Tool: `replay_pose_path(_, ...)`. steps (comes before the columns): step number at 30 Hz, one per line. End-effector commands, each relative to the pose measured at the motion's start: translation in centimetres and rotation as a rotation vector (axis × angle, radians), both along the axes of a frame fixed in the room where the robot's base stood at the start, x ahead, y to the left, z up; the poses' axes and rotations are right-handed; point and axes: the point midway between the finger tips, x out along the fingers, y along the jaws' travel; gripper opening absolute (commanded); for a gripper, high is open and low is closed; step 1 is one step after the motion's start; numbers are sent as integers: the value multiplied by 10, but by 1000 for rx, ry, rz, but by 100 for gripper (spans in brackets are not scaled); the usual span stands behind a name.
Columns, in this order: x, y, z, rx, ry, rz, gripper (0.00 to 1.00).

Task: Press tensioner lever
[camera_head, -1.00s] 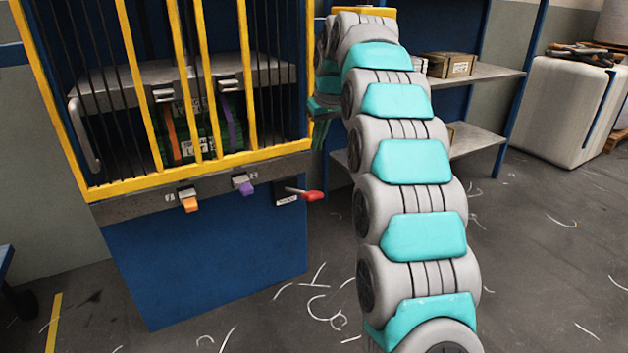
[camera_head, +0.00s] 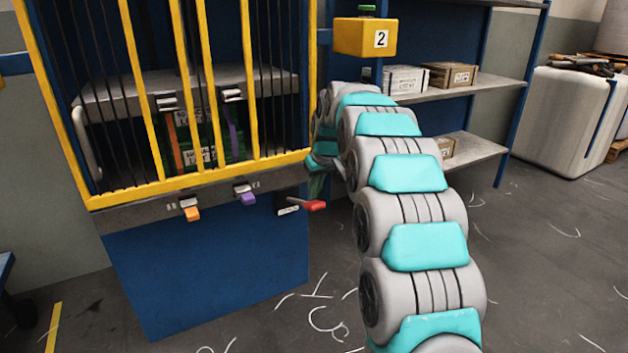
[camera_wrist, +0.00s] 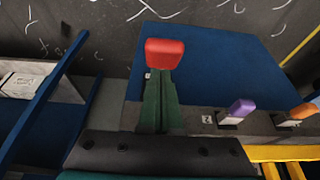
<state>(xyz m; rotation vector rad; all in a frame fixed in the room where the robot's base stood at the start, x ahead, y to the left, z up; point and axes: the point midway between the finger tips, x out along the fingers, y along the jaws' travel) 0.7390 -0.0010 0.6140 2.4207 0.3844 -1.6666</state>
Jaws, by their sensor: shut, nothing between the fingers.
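The lever with a red handle (camera_head: 314,205) sticks out at the right end of the loom's grey front rail. In the wrist view the red handle (camera_wrist: 164,53) shows just beyond the tips of my gripper (camera_wrist: 160,85). My gripper's dark green fingers are together and hold nothing. In the head view my gripper (camera_head: 316,186) is just above the red handle, partly hidden by my arm. I cannot tell whether the fingertips touch the handle.
A purple lever (camera_head: 246,195) and an orange lever (camera_head: 191,210) sit further left on the rail. The yellow guard bars (camera_head: 205,80) rise above it. A shelf with boxes (camera_head: 455,74) and a yellow box marked 2 (camera_head: 364,38) stand to the right. The floor in front is clear.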

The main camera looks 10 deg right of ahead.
Motion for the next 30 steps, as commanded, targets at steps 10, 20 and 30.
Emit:
replay_pose_path(10,-3,-1,-7,0,-2,0,0)
replay_pose_path(20,-4,-1,-9,1,-7,0,0)
replay_pose_path(30,-15,-4,-30,27,-73,0,0)
